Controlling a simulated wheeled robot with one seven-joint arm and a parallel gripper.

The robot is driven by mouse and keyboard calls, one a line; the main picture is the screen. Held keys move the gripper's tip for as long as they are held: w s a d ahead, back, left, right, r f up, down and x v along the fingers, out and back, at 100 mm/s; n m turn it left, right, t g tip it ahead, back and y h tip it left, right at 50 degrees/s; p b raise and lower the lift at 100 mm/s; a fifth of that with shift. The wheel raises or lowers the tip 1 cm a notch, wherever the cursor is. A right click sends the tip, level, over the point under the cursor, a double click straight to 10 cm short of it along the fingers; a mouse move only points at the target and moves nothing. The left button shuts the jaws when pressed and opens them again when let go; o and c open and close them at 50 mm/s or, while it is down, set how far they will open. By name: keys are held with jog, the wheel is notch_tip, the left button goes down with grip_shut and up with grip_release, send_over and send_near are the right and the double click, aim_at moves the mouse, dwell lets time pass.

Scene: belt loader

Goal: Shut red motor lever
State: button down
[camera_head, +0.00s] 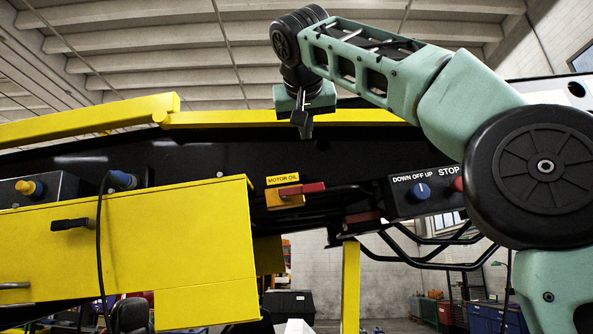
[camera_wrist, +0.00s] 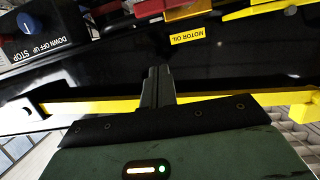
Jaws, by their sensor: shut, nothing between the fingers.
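The red motor lever (camera_head: 302,188) sits on a yellow block (camera_head: 287,201) just under a yellow MOTOR OIL label (camera_head: 283,180). It lies about level, its grip pointing right in the head view. At the top edge of the wrist view, which is upside down, the red lever (camera_wrist: 148,8) is partly cut off, near the label (camera_wrist: 187,36). My gripper (camera_head: 301,130) is shut and empty, pointing down in front of the dark panel. It is above the lever in the head view and apart from it. Its closed fingers (camera_wrist: 157,73) show in the wrist view.
A control box (camera_head: 421,193) with a blue DOWN OFF UP knob and a red STOP button is right of the lever. A second, darker red handle (camera_head: 363,217) is lower right. A yellow housing (camera_head: 180,245) juts out at left. Yellow rails (camera_head: 290,119) run above.

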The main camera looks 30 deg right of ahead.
jog(key=shift+w, duration=0.1)
jog(key=p, duration=0.4)
send_over(302, 191)
jog(key=s, duration=0.2)
notch_tip(302, 191, down, 2)
jog(key=f, duration=0.4)
jog(key=shift+s+d+f+b, duration=0.2)
jog(key=shift+s+f+b, duration=0.05)
jog(key=shift+s+b, duration=0.05)
jog(key=shift+f, duration=0.1)
jog(key=shift+d+f+m+b, duration=0.15)
jog(key=shift+m+b, duration=0.15)
jog(key=shift+b, duration=0.4)
